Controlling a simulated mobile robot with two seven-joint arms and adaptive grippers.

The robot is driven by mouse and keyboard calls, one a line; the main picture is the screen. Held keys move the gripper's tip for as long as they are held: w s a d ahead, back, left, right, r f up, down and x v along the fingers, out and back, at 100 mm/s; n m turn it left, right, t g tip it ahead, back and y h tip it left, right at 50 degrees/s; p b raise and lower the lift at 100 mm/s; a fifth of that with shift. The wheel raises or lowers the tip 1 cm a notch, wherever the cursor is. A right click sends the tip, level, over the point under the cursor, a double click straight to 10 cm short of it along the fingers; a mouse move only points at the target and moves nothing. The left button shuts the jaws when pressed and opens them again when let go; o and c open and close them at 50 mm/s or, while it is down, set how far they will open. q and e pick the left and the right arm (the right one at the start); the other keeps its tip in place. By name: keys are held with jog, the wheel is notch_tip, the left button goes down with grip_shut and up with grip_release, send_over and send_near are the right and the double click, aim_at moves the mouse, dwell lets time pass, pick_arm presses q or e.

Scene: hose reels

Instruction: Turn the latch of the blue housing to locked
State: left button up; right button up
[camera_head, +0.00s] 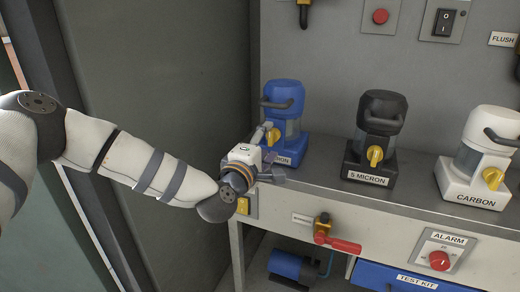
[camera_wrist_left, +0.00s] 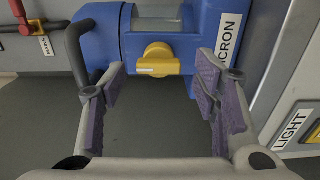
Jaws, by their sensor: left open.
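The blue housing (camera_head: 283,96) stands upright at the left end of the bench, its label partly hidden by my gripper. Its yellow latch (camera_head: 273,136) is on the front, partly covered in the head view. In the left wrist view the housing (camera_wrist_left: 205,40) lies sideways, and the latch (camera_wrist_left: 158,60) is fully visible, its bar running left to right in the picture, along the housing's height. My left gripper (camera_head: 268,153) is open just in front of the housing. In the wrist view its fingers (camera_wrist_left: 162,98) are spread on either side of the latch's line, with nothing visible between them. My right gripper is not in view.
A black housing (camera_head: 382,115) and a white housing (camera_head: 484,150) stand to the right on the bench (camera_head: 335,190). Below the bench edge are a red-handled valve (camera_head: 338,243), an alarm panel (camera_head: 438,250) and a light switch (camera_head: 243,206). A grey wall is at left.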

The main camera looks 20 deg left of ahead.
pick_arm(q)
jog(key=s, duration=1)
jog(key=shift+s+a, duration=0.2)
jog(key=s+d+f+m+g+h+p, duration=0.1)
jog(key=s+d+f+m+g, duration=0.25)
jog(key=s+f, duration=0.35)
jog(key=s+d+f+m+g+h+p, duration=0.1)
jog(key=s+d+f+m+g+p, duration=0.2)
jog(key=s+f, duration=0.4)
jog(key=s+d+f+m+g+h, duration=0.1)
jog(key=s+f+m+g, duration=0.35)
jog(key=s+f, duration=0.25)
jog(key=s+a+f+m+g+y+p, duration=0.1)
jog(key=s+a+m+g+p, duration=0.1)
jog(key=s, duration=1.1)
jog(key=s+a+f+m+g+y+p, duration=0.1)
jog(key=s+a+m+g, duration=0.3)
jog(key=s, duration=1)
jog(key=a+g+y, duration=0.1)
jog(key=a+g, duration=0.2)
jog(key=shift+a+f+y+p, duration=0.15)
jog(key=shift+a+y+p, duration=0.15)
jog(key=shift+a+p, duration=0.1)
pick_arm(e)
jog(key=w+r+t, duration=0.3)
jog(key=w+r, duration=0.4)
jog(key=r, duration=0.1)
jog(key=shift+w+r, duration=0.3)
